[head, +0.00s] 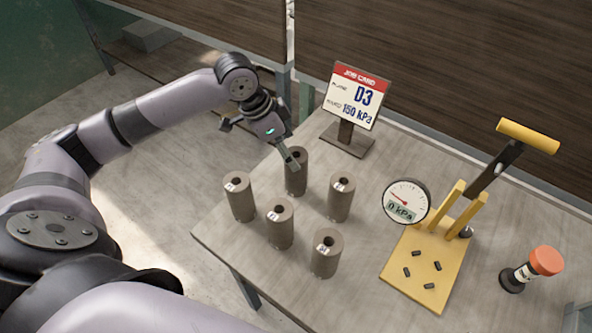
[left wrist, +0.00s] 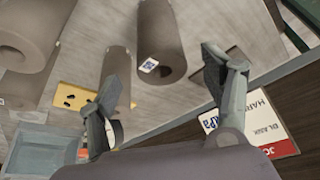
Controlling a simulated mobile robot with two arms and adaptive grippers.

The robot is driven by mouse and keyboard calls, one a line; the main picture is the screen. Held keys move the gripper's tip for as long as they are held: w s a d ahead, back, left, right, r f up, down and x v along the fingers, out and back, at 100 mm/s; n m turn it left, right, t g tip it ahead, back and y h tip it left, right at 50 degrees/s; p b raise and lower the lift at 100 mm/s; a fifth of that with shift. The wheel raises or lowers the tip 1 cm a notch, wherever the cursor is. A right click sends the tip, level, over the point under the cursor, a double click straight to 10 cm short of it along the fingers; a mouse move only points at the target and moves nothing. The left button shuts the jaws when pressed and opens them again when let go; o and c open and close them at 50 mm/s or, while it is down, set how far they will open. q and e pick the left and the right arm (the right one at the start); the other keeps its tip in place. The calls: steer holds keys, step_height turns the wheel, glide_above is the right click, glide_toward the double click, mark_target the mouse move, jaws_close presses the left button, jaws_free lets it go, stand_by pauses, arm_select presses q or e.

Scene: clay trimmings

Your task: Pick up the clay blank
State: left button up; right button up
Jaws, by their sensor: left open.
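Several grey-brown clay cylinders with a hole in the top and a small white label stand upright on the table; the labels are too small to read surely. They are the back one (head: 297,180), left one (head: 240,202), right one (head: 339,203), middle one (head: 279,229) and front one (head: 326,259). My left gripper (head: 285,150) is open and empty at the back cylinder's top, partly covering it. In the left wrist view, a labelled cylinder (left wrist: 163,35) shows beyond and between the spread fingers (left wrist: 165,105), not gripped. My right gripper is not in view.
A job card (head: 358,97) reading D3 and 150 kPa stands behind the cylinders. To the right are a gauge (head: 406,201) reading 0 kPa, a yellow stand (head: 425,262) with a lever (head: 527,136), and an orange-capped tool (head: 546,261). The table's front-left edge is close to the cylinders.

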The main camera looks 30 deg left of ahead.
mark_target(295, 157)
arm_select(q)
steer(key=x, duration=0.4)
steer(key=shift+w+f, duration=0.2)
steer(key=shift+f, duration=0.05)
steer(key=p+x, duration=0.2)
steer(key=x, duration=0.3)
steer(key=shift+s+f, duration=0.1)
steer(key=shift+f, duration=0.1)
steer(key=shift+c, duration=0.6)
steer(key=shift+r, duration=0.15)
jaws_close()
